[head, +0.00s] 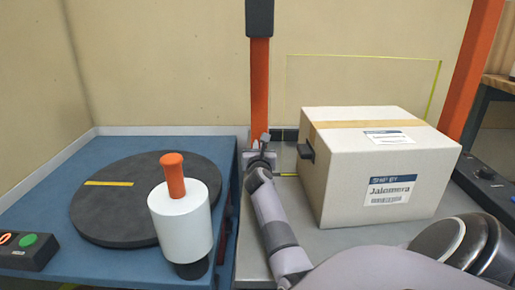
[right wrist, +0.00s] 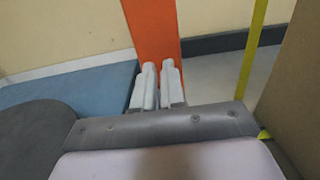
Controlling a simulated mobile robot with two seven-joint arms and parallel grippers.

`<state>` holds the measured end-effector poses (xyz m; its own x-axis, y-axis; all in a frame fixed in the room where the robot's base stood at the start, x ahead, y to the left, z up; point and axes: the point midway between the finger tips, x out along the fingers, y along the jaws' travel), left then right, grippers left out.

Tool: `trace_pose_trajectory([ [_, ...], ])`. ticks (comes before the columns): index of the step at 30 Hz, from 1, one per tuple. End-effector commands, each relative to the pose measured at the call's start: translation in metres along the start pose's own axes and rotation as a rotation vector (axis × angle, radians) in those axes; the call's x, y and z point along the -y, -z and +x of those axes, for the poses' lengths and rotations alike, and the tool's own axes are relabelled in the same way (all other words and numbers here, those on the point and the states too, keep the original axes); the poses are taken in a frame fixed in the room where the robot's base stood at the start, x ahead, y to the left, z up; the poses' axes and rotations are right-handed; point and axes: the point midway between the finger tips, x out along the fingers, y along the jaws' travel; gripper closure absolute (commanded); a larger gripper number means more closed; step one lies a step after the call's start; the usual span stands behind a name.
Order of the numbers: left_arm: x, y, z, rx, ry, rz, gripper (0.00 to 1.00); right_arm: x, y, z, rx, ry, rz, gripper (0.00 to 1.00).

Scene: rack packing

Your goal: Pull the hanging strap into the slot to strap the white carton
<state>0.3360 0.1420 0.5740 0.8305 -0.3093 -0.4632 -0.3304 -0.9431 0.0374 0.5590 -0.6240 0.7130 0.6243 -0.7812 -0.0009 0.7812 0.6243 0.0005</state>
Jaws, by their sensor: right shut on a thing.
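The white carton (head: 378,168) stands on the grey table right of centre in the head view, with brown tape on top and labels. Its plain side shows at the right edge of the right wrist view (right wrist: 295,85). A thin yellow strap (head: 433,95) runs behind and above it. A short yellow piece shows low at its left, and a yellow length (right wrist: 253,60) hangs in the right wrist view. A dark block (head: 306,151) sits at the carton's left face. My right gripper (head: 262,148) is left of the carton, its fingers (right wrist: 160,75) nearly together; the pinched part is hidden.
An orange post (head: 260,85) rises behind my right gripper; another (head: 470,75) stands right. At left, a blue table (head: 95,160) carries a black turntable (head: 120,215). A white roll with an orange handle (head: 180,225) is in front. A green-button box (head: 28,250) lies far left.

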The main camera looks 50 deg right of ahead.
Motion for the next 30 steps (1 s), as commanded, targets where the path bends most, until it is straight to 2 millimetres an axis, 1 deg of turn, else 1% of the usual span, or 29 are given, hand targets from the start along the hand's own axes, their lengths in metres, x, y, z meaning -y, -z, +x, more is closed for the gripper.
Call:
trace_pose_trajectory([
  [9,-0.001,0.0,0.0,-0.001,-0.002,-0.003,0.11,-0.001,0.001,-0.001,-0.002,-0.002,0.0,1.0],
  [10,-0.001,0.0,0.0,-0.002,-0.002,-0.003,0.11,-0.001,0.001,-0.001,-0.002,-0.002,0.0,0.8],
  [11,-0.001,0.0,0.0,-0.001,-0.002,-0.004,0.11,-0.001,0.001,-0.001,-0.002,-0.002,0.0,0.71],
  [12,-0.001,-0.001,0.001,-0.001,-0.002,-0.004,0.11,-0.001,0.001,-0.001,-0.001,-0.002,0.0,0.69],
  [20,-0.001,-0.003,0.001,0.004,-0.002,-0.004,0.11,0.0,0.0,-0.001,-0.001,-0.001,0.0,0.69],
  [23,0.0,-0.001,0.0,0.004,-0.001,-0.003,0.11,-0.001,0.0,-0.005,-0.002,-0.002,-0.001,0.69],
  [26,0.001,0.003,-0.002,0.004,0.005,0.0,0.11,-0.001,-0.001,-0.014,-0.002,-0.002,-0.001,0.69],
  [30,0.005,0.006,-0.005,0.009,0.018,0.002,0.11,-0.001,-0.001,-0.034,-0.003,-0.003,-0.001,0.69],
])
